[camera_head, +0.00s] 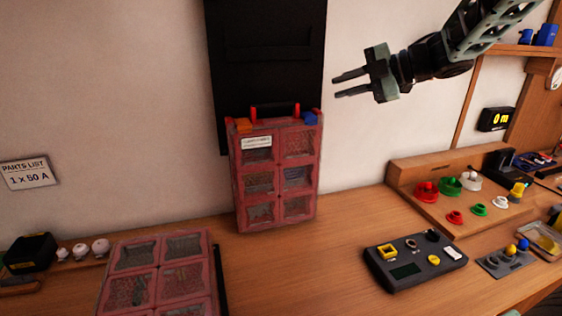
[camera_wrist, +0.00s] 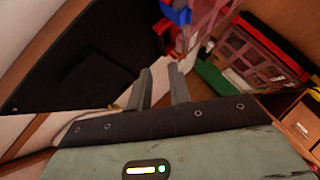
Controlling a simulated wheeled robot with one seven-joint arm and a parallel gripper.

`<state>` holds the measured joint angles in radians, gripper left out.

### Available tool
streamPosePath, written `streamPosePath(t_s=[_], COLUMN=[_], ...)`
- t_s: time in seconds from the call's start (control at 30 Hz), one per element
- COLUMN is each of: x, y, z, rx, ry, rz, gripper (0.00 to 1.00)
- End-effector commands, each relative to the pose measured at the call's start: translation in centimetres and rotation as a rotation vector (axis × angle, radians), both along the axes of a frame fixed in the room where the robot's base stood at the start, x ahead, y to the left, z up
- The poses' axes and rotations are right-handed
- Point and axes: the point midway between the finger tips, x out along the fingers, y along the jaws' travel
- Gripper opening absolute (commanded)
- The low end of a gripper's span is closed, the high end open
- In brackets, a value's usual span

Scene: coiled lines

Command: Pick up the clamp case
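A red case (camera_head: 276,176) with clear windows stands upright on the bench, against the wall and a black panel. It has a black top handle (camera_head: 275,110) with red ends, an orange corner and a blue corner. Its white label is too small to read. A second red windowed case (camera_head: 160,272) is at the lower left, cut off by the frame edge. I cannot tell from the labels which is the clamp case. My gripper (camera_head: 335,87) is open and empty, above and right of the upright case, touching nothing. Its fingers (camera_wrist: 162,84) show apart in the wrist view.
A dark control box (camera_head: 415,260) stands right of the upright case. A wooden stand (camera_head: 415,172) with coloured knobs is behind it. A black box (camera_head: 30,252) and white knobs are at the left. The black panel (camera_head: 265,60) rises behind the handle. Bench between is clear.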

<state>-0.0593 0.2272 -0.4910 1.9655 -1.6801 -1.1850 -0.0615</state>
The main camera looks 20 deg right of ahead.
Motion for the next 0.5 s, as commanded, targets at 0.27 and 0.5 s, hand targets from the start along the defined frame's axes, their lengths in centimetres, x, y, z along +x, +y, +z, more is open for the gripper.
streamPosePath(t_s=[0.27,0.5], x=[2.5,5.4], y=[3.4,6.8], z=[-1.6,-3.5], rx=[-0.003,-0.003], ry=[0.006,0.004], rz=[0.014,0.011], gripper=[0.2,0.2])
